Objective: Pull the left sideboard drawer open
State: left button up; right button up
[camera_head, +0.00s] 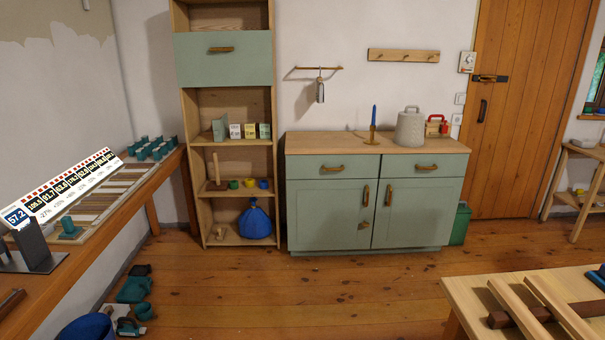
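The sideboard (300,221) stands against the far wall, with a green-grey front and a wooden top. Its left drawer (305,167) is closed, flush with the front, and has a wooden bar handle (332,168). The right drawer (452,166) beside it is closed too, with a similar handle (426,167). Two cupboard doors below are shut, with wooden handles near the middle. Neither of my grippers is in view.
Open wooden floor (270,285) lies before the sideboard. A workbench (455,295) with planks juts in at the lower right. A tall shelf (197,190) adjoins the sideboard's left. A long bench (140,185) runs along the left, with dark green items on the floor below.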

aim_at(347, 165)
jog(key=i, duration=1.7)
jog(key=z, duration=0.05)
